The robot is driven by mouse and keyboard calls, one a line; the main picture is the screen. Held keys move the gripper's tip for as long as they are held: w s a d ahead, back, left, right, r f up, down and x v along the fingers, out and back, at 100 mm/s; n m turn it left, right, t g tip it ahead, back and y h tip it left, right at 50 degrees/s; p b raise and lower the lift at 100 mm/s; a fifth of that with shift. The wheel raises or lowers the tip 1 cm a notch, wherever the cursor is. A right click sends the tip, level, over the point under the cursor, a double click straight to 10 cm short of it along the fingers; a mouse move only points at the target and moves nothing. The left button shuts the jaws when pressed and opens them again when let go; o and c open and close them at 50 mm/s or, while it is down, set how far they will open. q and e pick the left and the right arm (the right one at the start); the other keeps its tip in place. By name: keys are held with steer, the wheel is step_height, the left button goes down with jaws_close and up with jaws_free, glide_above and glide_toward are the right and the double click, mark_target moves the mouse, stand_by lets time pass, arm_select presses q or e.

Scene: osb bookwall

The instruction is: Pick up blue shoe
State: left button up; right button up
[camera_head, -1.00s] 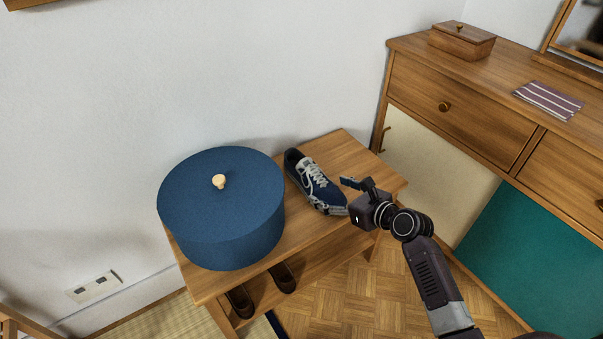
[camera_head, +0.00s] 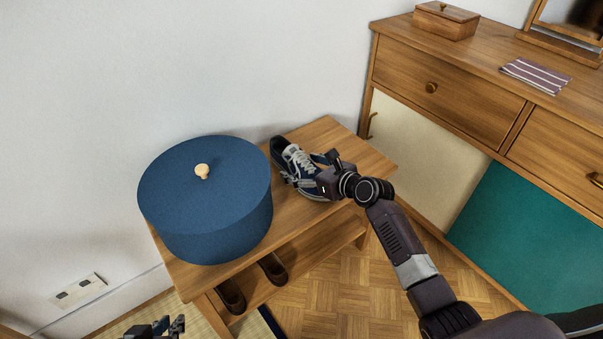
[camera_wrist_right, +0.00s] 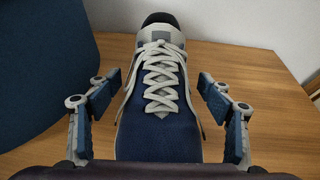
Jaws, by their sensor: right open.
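The blue shoe (camera_head: 293,165) with white laces stands upright on the top of a wooden bench (camera_head: 350,148), to the right of a round blue box. My right gripper (camera_head: 306,170) is at the shoe's front end and hides part of it. In the right wrist view the shoe (camera_wrist_right: 160,90) lies between the two spread fingers of my right gripper (camera_wrist_right: 160,105). Gaps show between the fingers and the shoe's sides. My left gripper (camera_head: 166,328) shows only partly at the bottom edge of the head view, and its opening is unclear.
The round blue box (camera_head: 215,215) with a knobbed lid stands close to the left of the shoe. Brown shoes (camera_head: 272,268) sit on the bench's lower shelf. A wooden dresser (camera_head: 450,85) stands to the right, with a small box (camera_head: 445,22) and a striped cloth (camera_head: 535,75) on top.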

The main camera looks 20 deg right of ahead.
steer(key=shift+c, duration=0.4)
steer(key=shift+w+r, duration=0.1)
steer(key=c, duration=1.5)
